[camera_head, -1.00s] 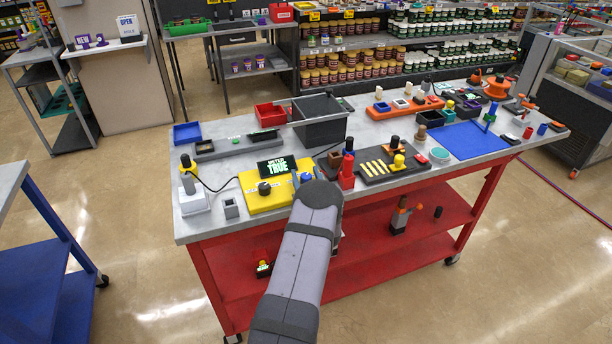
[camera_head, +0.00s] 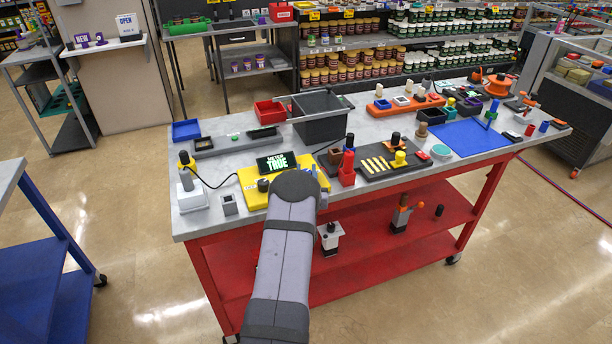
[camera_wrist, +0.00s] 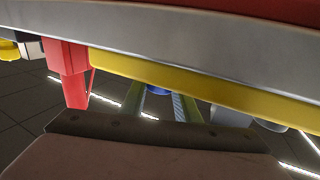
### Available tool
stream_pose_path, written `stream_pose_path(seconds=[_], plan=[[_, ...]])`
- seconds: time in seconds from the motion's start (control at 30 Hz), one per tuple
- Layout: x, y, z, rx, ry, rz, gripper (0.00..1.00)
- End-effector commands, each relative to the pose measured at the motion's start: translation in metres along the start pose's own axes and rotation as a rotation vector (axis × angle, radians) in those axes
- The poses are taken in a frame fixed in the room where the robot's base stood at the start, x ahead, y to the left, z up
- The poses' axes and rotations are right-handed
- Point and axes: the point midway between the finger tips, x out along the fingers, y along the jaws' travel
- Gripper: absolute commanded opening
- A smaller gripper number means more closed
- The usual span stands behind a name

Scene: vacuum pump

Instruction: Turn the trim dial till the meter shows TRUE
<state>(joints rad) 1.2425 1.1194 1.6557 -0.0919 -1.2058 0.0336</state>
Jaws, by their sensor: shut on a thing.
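The meter (camera_head: 277,163) stands at the back of the yellow panel (camera_head: 249,179) and reads TRUE in green. A dark knob (camera_head: 263,185) sits on the panel, left of my wrist, apart from my gripper. My arm covers the panel's right part in the head view. In the wrist view my gripper (camera_wrist: 162,102) has its two fingers on either side of a small blue knob (camera_wrist: 157,89) at the yellow panel (camera_wrist: 200,92). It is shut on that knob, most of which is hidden. I cannot read a label there, so I cannot tell which knob is the trim dial.
A red holder (camera_head: 347,170) stands close right of the panel and shows near my fingers in the wrist view (camera_wrist: 68,65). A black tray (camera_head: 372,175) lies beyond it. A small grey block (camera_head: 229,204) sits left of the panel.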

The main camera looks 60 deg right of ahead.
Motion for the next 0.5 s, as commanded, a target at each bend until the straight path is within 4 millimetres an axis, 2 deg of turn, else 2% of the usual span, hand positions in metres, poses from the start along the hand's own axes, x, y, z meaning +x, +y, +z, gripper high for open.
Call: stream_pose_path(seconds=[0.37,0.4,0.47,0.5], plan=[[0.0003,0.0000,-0.0024,-0.001,0.004,0.019,0.07],[0.0003,0.0000,-0.0024,-0.001,0.004,0.019,0.34],[0.0002,0.0001,-0.0022,-0.001,0.003,0.019,0.48],[0.0002,0.0000,-0.0020,-0.001,0.003,0.018,0.48]])
